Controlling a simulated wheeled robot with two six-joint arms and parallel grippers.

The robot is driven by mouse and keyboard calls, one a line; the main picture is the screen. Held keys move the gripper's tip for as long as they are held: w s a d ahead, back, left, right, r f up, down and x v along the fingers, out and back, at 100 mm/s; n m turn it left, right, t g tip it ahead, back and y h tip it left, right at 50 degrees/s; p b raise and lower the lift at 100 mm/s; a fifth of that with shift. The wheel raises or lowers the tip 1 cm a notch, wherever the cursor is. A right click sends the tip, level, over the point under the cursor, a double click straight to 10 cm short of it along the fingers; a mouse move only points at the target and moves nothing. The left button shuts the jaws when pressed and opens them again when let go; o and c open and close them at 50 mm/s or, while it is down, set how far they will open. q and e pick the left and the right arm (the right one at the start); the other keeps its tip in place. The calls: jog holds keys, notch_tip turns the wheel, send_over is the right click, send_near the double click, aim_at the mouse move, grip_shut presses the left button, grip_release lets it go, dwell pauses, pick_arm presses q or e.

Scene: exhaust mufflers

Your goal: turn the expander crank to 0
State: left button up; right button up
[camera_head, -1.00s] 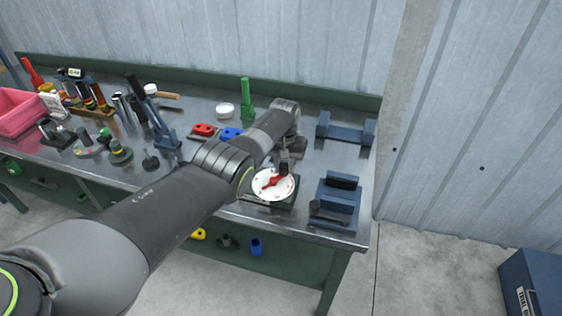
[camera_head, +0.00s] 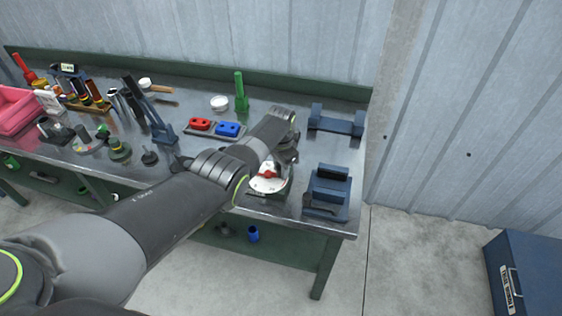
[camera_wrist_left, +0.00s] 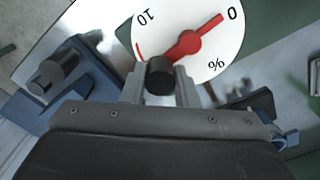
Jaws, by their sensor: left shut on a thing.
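The expander's white dial (camera_head: 268,186) sits near the front edge of the bench. It also fills the top of the left wrist view (camera_wrist_left: 205,62), with 0, 10 and % printed on it. The red crank (camera_wrist_left: 188,43) lies across the dial. Its thin end points close to the 0, and its other end carries a black knob (camera_wrist_left: 160,78). My left gripper (camera_wrist_left: 160,85) is shut on this knob, a finger on each side. In the head view, my left gripper (camera_head: 280,158) is above the dial and partly hides the crank (camera_head: 267,174).
A blue fixture (camera_head: 327,190) stands just right of the dial, and a blue cradle (camera_head: 336,121) behind it. Red (camera_head: 200,124) and blue (camera_head: 229,129) blocks lie left of my wrist. A green upright tool (camera_head: 241,92) stands farther back. Several tools crowd the bench's left side.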

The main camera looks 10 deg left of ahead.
pick_arm(q)
jog(key=shift+s+m, duration=0.2)
jog(key=shift+m, duration=0.3)
jog(key=shift+p, duration=0.3)
jog(key=o, duration=1)
jog(key=shift+s, duration=0.1)
jog(key=shift+r, duration=0.1)
jog(key=shift+r, duration=0.3)
notch_tip(320, 180, up, 5)
jog(key=shift+f+p, duration=0.2)
jog(key=shift+p, duration=0.7)
notch_tip(320, 180, up, 12)
jog(key=b, duration=0.2)
